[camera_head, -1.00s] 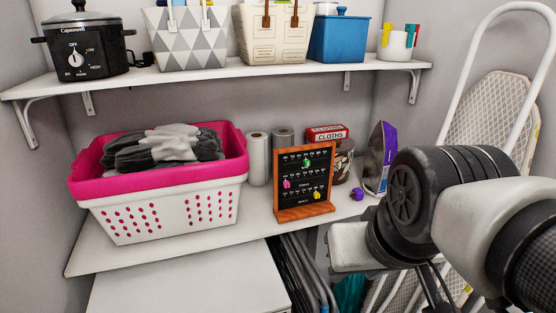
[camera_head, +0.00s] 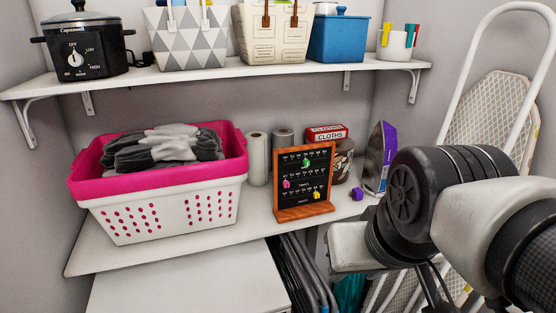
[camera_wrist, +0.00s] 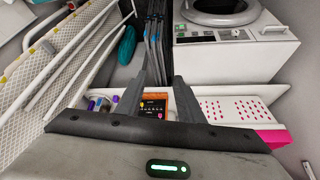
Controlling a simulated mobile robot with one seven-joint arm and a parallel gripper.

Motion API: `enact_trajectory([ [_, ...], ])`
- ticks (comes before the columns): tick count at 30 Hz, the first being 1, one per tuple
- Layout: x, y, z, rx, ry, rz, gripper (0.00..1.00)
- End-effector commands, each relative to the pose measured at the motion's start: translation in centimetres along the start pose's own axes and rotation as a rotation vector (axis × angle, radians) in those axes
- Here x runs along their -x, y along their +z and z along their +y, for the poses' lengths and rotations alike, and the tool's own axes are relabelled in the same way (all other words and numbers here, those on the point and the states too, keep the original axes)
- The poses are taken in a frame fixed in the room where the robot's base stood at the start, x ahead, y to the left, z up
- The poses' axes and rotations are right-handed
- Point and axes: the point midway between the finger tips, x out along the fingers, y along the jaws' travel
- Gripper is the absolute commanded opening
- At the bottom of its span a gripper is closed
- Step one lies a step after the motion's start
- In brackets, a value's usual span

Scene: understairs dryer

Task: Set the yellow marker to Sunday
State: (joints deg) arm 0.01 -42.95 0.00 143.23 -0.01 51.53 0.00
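The yellow marker (camera_head: 317,194) sits in the bottom row of a black board with a wooden frame (camera_head: 304,211), toward its right side. A pink marker (camera_head: 286,183) is at the left of the middle row and a green marker (camera_head: 307,162) is in the top row. The lettering is too small to read. The board stands upright on the lower shelf. In the wrist view, the board (camera_wrist: 155,93) appears upside down between the fingers. My gripper (camera_wrist: 163,66) is open and empty, with its fingers apart. The head view does not show the fingertips.
A pink-rimmed white basket (camera_head: 165,208) stands left of the board. Paper rolls (camera_head: 258,160), a cloths box (camera_head: 326,133) and a jar (camera_head: 343,160) are behind it. A purple object (camera_head: 357,194) and an iron (camera_head: 378,160) are at right. An upper shelf (camera_head: 230,71) hangs above.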

Motion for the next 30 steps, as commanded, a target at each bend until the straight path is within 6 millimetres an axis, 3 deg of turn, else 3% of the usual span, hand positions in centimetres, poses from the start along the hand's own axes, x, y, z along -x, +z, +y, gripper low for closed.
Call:
enact_trajectory([
  [5, -2.1, -2.6, 1.0, -0.002, 0.038, 0.031, 0.34],
  [8, -5.3, -6.6, 2.5, 0.006, 0.085, 0.084, 0.34],
  [12, -11.7, -13.2, 5.0, 0.035, 0.135, 0.187, 0.34],
  [18, -23.3, -18.0, 8.8, 0.215, 0.149, 0.320, 0.34],
  [24, -34.1, -19.4, 9.8, 0.304, 0.011, 0.516, 0.34],
  [27, -37.8, -19.4, 9.8, 0.292, -0.079, 0.653, 0.34],
  [30, -39.7, -19.3, 10.0, 0.251, -0.152, 0.801, 0.34],
])
